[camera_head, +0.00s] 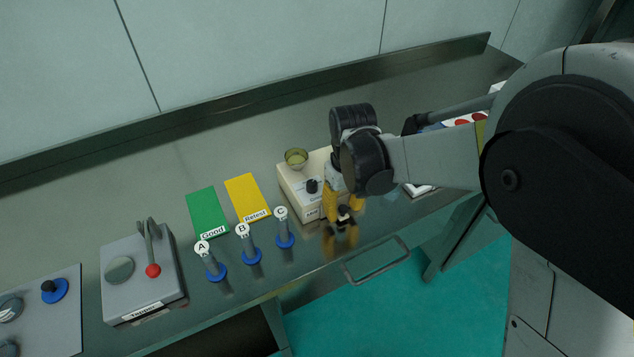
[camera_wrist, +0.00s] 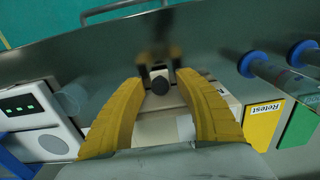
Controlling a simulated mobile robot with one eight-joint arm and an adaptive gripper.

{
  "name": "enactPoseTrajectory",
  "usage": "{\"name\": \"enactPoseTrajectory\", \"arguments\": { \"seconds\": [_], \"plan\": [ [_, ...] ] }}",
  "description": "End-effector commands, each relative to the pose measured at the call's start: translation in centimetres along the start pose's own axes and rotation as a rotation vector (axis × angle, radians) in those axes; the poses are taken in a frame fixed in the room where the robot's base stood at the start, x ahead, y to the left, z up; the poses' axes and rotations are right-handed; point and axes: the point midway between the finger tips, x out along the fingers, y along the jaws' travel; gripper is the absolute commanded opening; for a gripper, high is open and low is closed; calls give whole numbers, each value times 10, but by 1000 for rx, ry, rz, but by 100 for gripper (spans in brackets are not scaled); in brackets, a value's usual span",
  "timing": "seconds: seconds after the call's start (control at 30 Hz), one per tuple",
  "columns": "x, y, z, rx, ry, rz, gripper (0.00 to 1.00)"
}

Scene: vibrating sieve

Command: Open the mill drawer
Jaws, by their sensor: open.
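The mill (camera_head: 300,190) is a cream box on the steel bench, with a small cup (camera_head: 296,157) and a black knob (camera_head: 312,186) on top. My gripper (camera_head: 343,208) is at the mill's front right, its yellow fingers pointing down and spread. In the wrist view my open gripper (camera_wrist: 160,76) has a round dark drawer knob (camera_wrist: 159,86) between its fingertips, with no clear grip on it. The mill's cream body shows behind the knob. My arm and fingers hide much of the mill's front, so I cannot tell how far the drawer stands out.
Tubes A (camera_head: 213,266), B (camera_head: 249,250) and C (camera_head: 284,234) stand on blue bases left of the mill. Green Good (camera_head: 207,211) and yellow Retest (camera_head: 246,197) mats lie behind them. A grey lever device (camera_head: 140,275) stands further left. A bench handle (camera_head: 377,264) juts out in front.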

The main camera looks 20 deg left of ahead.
Motion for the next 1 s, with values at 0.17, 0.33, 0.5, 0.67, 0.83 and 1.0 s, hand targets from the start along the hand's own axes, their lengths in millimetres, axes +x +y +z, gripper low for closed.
{"name": "enactPoseTrajectory", "arguments": {
  "seconds": [0.17, 0.33, 0.5, 0.67, 0.83, 1.0],
  "plan": [
    [0, 0, 0, 0, 0, 0, 2],
    [0, 0, 0, 0, 0, 0, 0],
    [0, 0, 4, 0, 0, 0, 0],
    [0, 0, 12, 1, 0, 0, 0],
    [0, 0, 22, 1, 0, 0, 0],
    [0, 0, 31, 0, 0, 0, 0]
  ]
}}
